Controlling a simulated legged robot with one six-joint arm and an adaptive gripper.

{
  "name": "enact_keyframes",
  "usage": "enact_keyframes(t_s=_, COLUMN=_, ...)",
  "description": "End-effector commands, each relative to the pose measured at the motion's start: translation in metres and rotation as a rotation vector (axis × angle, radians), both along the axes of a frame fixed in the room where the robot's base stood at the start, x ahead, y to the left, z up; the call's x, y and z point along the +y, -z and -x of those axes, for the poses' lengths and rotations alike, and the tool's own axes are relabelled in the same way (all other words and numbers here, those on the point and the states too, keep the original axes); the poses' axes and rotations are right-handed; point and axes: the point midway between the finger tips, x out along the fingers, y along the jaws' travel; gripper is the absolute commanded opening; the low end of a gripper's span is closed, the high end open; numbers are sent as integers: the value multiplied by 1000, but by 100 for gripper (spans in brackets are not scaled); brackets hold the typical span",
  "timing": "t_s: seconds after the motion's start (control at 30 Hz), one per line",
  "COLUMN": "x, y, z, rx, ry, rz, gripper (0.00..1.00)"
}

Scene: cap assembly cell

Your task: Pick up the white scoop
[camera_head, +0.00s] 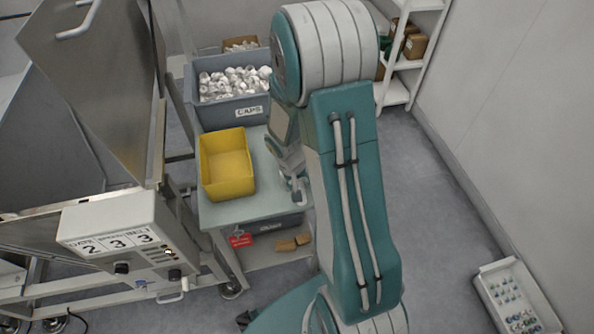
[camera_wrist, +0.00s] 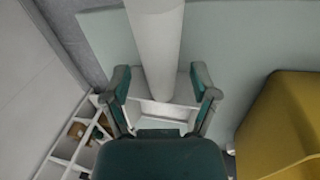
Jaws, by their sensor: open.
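A long white rounded shape, which looks like the handle of the white scoop (camera_wrist: 156,40), runs down from the top of the wrist view. A pale broader part (camera_wrist: 165,112) shows at its lower end, and I cannot tell whether it belongs to the scoop. My gripper (camera_wrist: 161,82) is open, with one finger on each side of the white shape and gaps visible. In the head view my gripper (camera_head: 297,186) is low over the right side of the pale green table (camera_head: 262,205). There my arm hides much of that area, and the scoop is not clearly made out.
A yellow bin (camera_head: 227,165) stands on the table left of my gripper and also shows in the wrist view (camera_wrist: 285,120). A grey bin of white caps (camera_head: 235,112) is behind it. A steel machine (camera_head: 100,90) stands left.

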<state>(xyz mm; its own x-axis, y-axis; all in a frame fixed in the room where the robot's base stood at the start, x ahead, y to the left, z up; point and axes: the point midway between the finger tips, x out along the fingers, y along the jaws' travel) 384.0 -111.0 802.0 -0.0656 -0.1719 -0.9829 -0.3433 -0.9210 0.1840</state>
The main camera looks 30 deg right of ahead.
Motion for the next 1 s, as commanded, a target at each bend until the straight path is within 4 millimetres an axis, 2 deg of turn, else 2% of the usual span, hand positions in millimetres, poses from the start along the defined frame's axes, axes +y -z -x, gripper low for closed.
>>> enact_keyframes(t_s=0.1, x=-1, y=6, z=1, rx=0, ry=-2, rz=0, gripper=76)
enact_keyframes(t_s=0.3, x=-1, y=6, z=1, rx=-1, ry=-1, rz=0, gripper=76)
enact_keyframes(t_s=0.47, x=-1, y=6, z=0, rx=-1, ry=-1, rz=0, gripper=5)
enact_keyframes(t_s=0.5, x=-1, y=6, z=0, rx=-1, ry=-1, rz=0, gripper=0)
enact_keyframes(t_s=1.0, x=-1, y=2, z=0, rx=-1, ry=0, rz=0, gripper=0)
